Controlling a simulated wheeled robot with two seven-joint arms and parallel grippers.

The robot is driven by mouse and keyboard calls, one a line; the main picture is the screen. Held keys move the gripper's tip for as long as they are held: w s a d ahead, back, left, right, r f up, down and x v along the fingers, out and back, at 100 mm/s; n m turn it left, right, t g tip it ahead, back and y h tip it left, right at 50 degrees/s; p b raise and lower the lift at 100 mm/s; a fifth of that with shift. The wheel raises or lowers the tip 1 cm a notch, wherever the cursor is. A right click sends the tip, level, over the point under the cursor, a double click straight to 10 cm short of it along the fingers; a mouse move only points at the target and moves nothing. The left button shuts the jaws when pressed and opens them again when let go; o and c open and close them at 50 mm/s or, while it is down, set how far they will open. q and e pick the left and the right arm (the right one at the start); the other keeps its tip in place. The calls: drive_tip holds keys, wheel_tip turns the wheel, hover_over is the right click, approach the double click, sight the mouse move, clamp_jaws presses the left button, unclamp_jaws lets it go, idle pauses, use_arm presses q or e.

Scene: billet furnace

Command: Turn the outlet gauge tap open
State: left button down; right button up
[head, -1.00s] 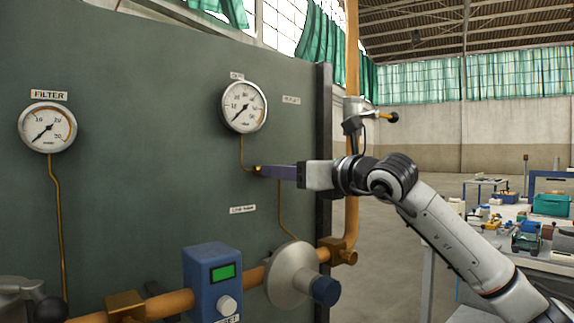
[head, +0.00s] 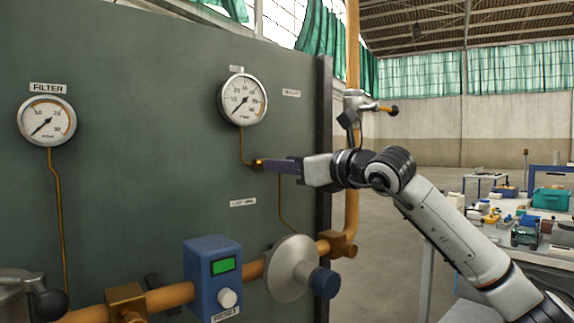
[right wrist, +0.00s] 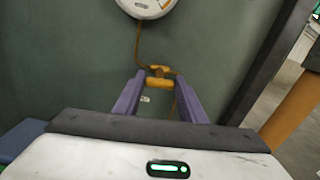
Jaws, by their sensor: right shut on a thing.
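The outlet gauge (head: 242,99) is a round white dial on the green panel, with a brass pipe running down from it. Its small brass tap (right wrist: 158,78) sits on that pipe below the dial. In the head view only a bit of the tap (head: 257,162) shows at my right fingertips. My right gripper (right wrist: 158,92) has its purple fingers on either side of the tap handle and is shut on it. In the head view the right gripper (head: 268,163) reaches in from the right. The handle lies crosswise in the wrist view. My left gripper is not in view.
A filter gauge (head: 47,121) is at the left. Below run an orange pipe (head: 170,297), a blue reset box (head: 213,278) with a green display and a grey flanged fitting (head: 290,268). A vertical orange pipe (head: 352,200) stands beside the panel edge. A cluttered bench (head: 545,262) is at the right.

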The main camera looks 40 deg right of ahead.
use_arm(q)
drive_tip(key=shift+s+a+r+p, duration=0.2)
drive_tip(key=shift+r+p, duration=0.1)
drive_tip(key=shift+p, duration=0.35)
use_arm(e)
drive_tip(key=n, duration=1.6)
drive_tip(key=shift+a+f+n, duration=0.2)
drive_tip(key=shift+n, duration=0.2)
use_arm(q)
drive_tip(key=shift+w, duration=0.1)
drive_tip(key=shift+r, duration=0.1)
use_arm(e)
drive_tip(key=o, duration=1.1)
drive_tip(key=shift+c, duration=0.2)
drive_tip(key=shift+s, duration=0.1)
use_arm(q)
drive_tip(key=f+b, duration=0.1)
drive_tip(key=b, duration=0.1)
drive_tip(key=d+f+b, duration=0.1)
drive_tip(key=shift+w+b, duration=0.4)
use_arm(e)
drive_tip(key=s, duration=1)
drive_tip(key=shift+d, duration=0.4)
